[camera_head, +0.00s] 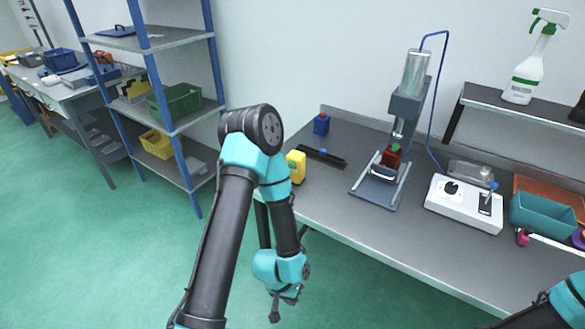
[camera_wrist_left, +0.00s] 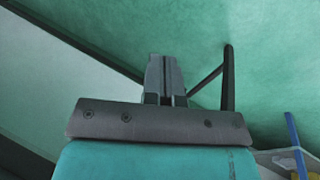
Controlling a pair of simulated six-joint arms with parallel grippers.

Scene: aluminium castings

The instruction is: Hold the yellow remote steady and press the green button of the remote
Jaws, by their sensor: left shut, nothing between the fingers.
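The yellow remote (camera_head: 295,166) stands upright near the left end of the workbench, just right of my left arm in the head view. Its lower left side is partly hidden by the arm. A small green spot shows on its top; I cannot make out the button clearly. My left gripper (camera_head: 275,312) hangs low in front of the bench, over the floor, well below and apart from the remote. In the left wrist view its fingers (camera_wrist_left: 165,75) are together with nothing between them. Of my right arm, only a piece shows at the lower right corner; its gripper is out of view.
A dark rail (camera_head: 322,157) and a blue block (camera_head: 321,124) lie near the remote. A press (camera_head: 402,110), a white device (camera_head: 462,203) and a teal bin (camera_head: 541,214) stand farther right. The bench's front strip is mostly clear. A blue-post shelf (camera_head: 160,40) stands left.

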